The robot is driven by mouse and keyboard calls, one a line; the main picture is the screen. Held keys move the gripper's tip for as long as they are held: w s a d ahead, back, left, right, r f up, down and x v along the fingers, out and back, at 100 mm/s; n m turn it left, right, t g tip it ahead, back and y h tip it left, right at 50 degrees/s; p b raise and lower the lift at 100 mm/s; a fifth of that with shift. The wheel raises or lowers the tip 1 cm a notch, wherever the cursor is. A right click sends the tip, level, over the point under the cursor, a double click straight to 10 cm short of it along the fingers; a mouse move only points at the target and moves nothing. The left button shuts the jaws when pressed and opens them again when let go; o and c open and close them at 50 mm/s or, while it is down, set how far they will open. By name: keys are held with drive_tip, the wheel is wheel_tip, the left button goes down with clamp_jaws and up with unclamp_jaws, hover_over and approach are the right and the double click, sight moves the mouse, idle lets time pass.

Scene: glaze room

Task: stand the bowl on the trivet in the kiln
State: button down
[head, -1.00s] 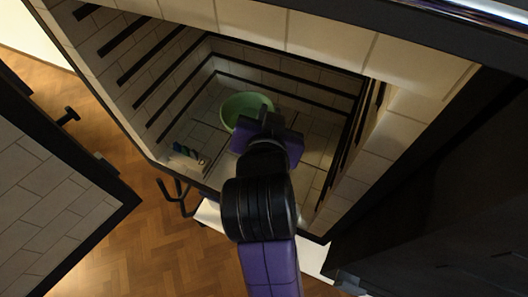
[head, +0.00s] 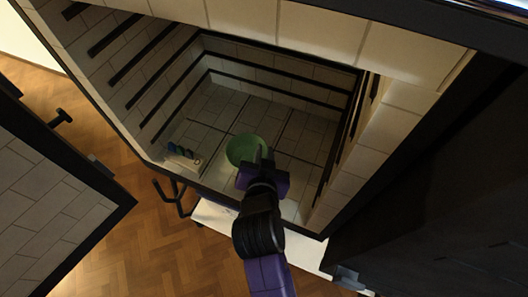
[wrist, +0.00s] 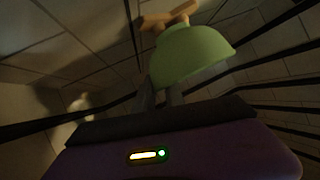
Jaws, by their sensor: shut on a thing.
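The green bowl (head: 241,149) is inside the kiln (head: 205,180), over its tiled floor near the front. My gripper (head: 263,160) is shut on the bowl's near right side. In the wrist view the bowl (wrist: 190,55) fills the upper middle, with my gripper's fingers (wrist: 160,94) at its edge. A tan, armed piece that looks like the trivet (wrist: 169,17) shows past the bowl's base there, partly hidden by it. I cannot tell whether bowl and trivet touch. In the head view the trivet is hidden.
A small pale holder with several dark, coloured pieces (head: 183,156) stands at the kiln's front left. Dark bars (head: 150,85) line the side and back walls. The kiln door (head: 50,195) is open at left. The floor behind the bowl is clear.

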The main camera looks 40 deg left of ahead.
drive_tip(key=shift+f, duration=0.1)
drive_tip(key=c, duration=1.4)
unclamp_jaws()
drive_tip(key=v, duration=1.2)
